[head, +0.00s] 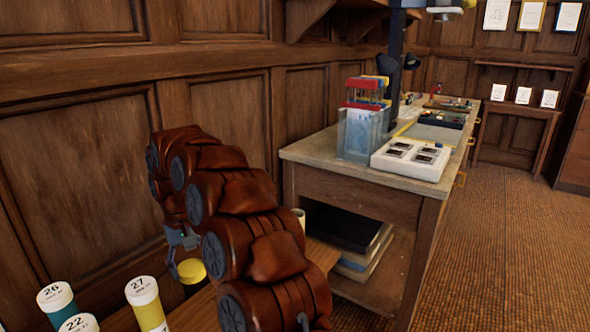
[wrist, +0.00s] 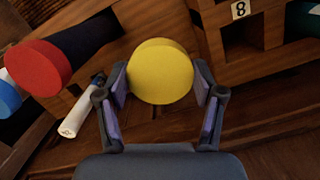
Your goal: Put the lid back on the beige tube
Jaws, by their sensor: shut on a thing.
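My gripper (wrist: 161,88) is shut on a round yellow lid (wrist: 160,72), one finger on each side of it. The wrist view shows its flat face and short side; what lies behind it is hidden. In the head view a yellow round top (head: 191,271) shows just below my gripper (head: 180,256), with something dark under it. A small beige round tube end (head: 300,214) shows behind my arm near the table; most of it is hidden. I cannot tell for sure that it is the beige tube.
White-topped tubes numbered 26 (head: 57,297), 22 (head: 78,323) and 27 (head: 145,300) stand at lower left. The wrist view shows a red-ended dark tube (wrist: 38,68), a pale slim tube (wrist: 88,110) and a wooden rack marked 8 (wrist: 265,45). A wooden table (head: 350,180) stands beyond my arm.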

